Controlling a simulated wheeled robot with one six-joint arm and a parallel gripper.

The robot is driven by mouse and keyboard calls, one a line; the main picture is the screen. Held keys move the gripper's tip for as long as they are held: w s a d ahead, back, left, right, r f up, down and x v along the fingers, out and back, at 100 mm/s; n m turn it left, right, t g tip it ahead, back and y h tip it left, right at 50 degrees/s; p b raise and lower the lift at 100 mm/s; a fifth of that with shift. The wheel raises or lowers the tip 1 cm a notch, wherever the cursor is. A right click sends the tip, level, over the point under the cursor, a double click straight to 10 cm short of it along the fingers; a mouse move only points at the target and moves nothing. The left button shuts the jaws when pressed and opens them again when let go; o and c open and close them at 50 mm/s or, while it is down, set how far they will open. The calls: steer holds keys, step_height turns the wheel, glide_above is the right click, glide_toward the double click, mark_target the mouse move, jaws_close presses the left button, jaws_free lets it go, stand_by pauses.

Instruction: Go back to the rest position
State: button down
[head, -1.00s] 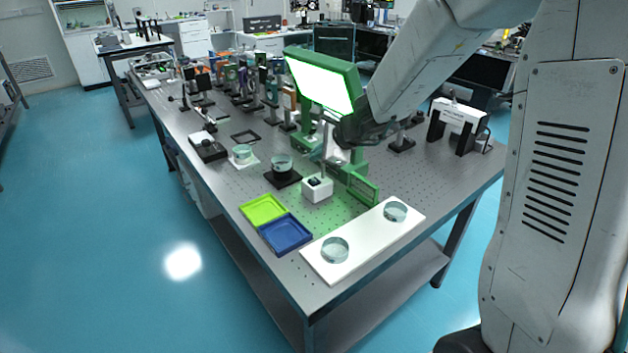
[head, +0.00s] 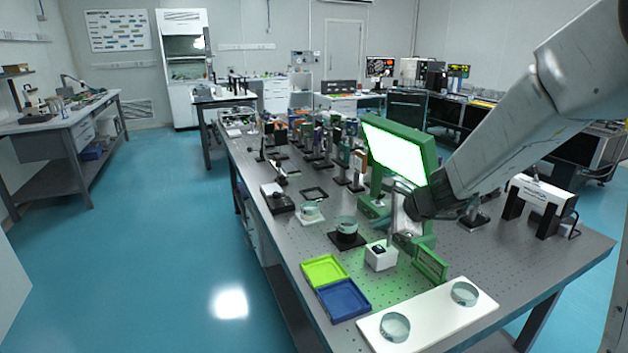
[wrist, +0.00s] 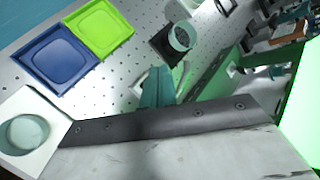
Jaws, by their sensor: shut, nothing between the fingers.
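My arm reaches in from the right in the head view. My gripper (head: 402,232) hangs low over the table, just beside the green-framed lit panel (head: 400,150) and close to a small white block (head: 381,256). The arm's wrist partly hides it there. In the wrist view my gripper (wrist: 157,78) shows as pale teal fingers together, with nothing between them. The perforated tabletop (wrist: 115,80) lies below.
A lime tray (head: 324,270), blue tray (head: 343,299) and white board (head: 430,318) with glass dishes lie near the front. A green frame (head: 430,264) stands close to my gripper. A black-and-white bridge-shaped device (head: 540,200) stands right. Several optics crowd the back.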

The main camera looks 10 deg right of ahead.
steer(key=s+a+r+n+g+y, duration=0.2)
steer(key=s+a+n+g, duration=0.2)
steer(key=s+n, duration=0.55)
steer(key=s+d+r+n+h, duration=0.2)
steer(key=s+n, duration=0.1)
steer(key=s, duration=0.5)
steer(key=s+d+r+n+g+h, duration=0.1)
steer(key=s+d+r+n+h, duration=0.1)
steer(key=s, duration=0.7)
steer(key=s+d+r+n+h, duration=0.3)
steer(key=s+r+n, duration=0.1)
steer(key=s, duration=0.5)
steer(key=shift+s+d+n+g, duration=0.25)
steer(key=shift+d+n+g, duration=0.1)
steer(key=shift+n+g, duration=0.1)
